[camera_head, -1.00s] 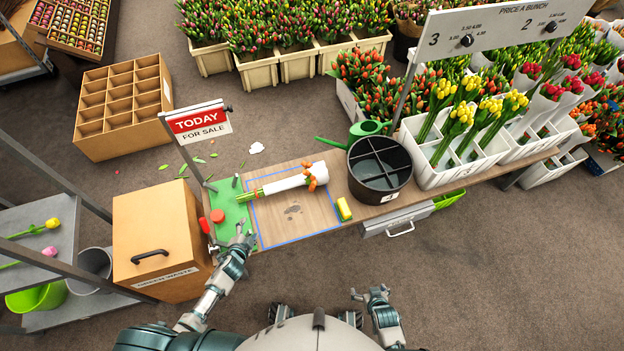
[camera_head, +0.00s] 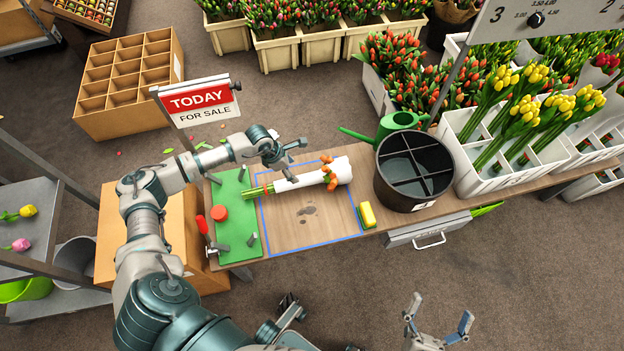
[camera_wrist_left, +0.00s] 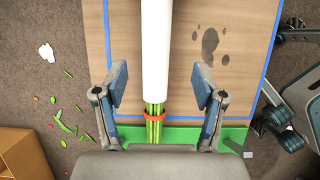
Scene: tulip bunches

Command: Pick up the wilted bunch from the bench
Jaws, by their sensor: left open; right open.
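The wilted bunch (camera_head: 298,181) lies on the bench (camera_head: 310,222) inside a blue outline. It is wrapped in white paper, with drooping orange flowers at its right end and green stems at its left. In the left wrist view the white wrap (camera_wrist_left: 155,45) and the stems with a red band run between my open fingers. My left gripper (camera_head: 284,153) is open and empty over the bunch's stem side; its exact height above it is hard to tell. The left gripper also shows in the left wrist view (camera_wrist_left: 159,88). My right gripper (camera_head: 438,322) is open and empty, off the bench's front.
A green mat (camera_head: 234,222) with a red disc (camera_head: 219,213) and small posts lies left of the bunch. A TODAY sign (camera_head: 197,103) stands behind it. A yellow sponge (camera_head: 367,214), a black divided bucket (camera_head: 413,170) and a green watering can (camera_head: 395,124) are to the right.

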